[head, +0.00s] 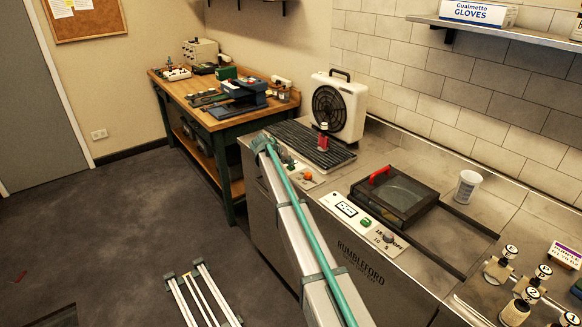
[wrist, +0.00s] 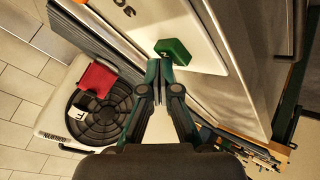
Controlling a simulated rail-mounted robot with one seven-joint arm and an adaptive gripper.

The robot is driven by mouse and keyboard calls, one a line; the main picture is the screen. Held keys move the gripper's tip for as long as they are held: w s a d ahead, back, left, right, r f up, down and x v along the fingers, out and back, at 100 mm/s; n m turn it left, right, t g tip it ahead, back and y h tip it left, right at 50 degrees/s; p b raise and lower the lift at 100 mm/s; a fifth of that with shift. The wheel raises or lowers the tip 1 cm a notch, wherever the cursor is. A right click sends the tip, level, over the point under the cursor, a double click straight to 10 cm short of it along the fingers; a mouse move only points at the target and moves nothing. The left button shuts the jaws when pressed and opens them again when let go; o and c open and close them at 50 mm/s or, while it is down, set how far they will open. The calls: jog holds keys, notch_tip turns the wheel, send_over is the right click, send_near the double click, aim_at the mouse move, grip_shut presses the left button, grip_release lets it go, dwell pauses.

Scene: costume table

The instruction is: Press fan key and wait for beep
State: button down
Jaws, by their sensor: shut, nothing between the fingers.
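A small control panel (head: 318,173) on the near edge of the steel bench, in front of the white fan unit (head: 352,104), carries an orange knob (head: 308,176). In the wrist view a green key (wrist: 174,51) stands on the pale panel (wrist: 140,22), with a mark on its side. In the head view my arm's end largely hides that spot. My gripper (wrist: 159,68) is shut and empty, its fingertips close beside the green key. I cannot tell whether they touch it. No label naming the fan key is readable.
A red bottle (head: 322,141) stands on the dark ribbed mat (head: 335,155) before the fan. A second panel (head: 352,217) with a display and green button lies right, beside a lidded dark tray (head: 392,195). A wooden workbench (head: 222,118) stands behind left.

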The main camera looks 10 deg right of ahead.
jog(key=shift+r, duration=0.85)
jog(key=shift+r, duration=0.1)
jog(key=shift+r+p, duration=0.5)
jog(key=shift+r, duration=1.95)
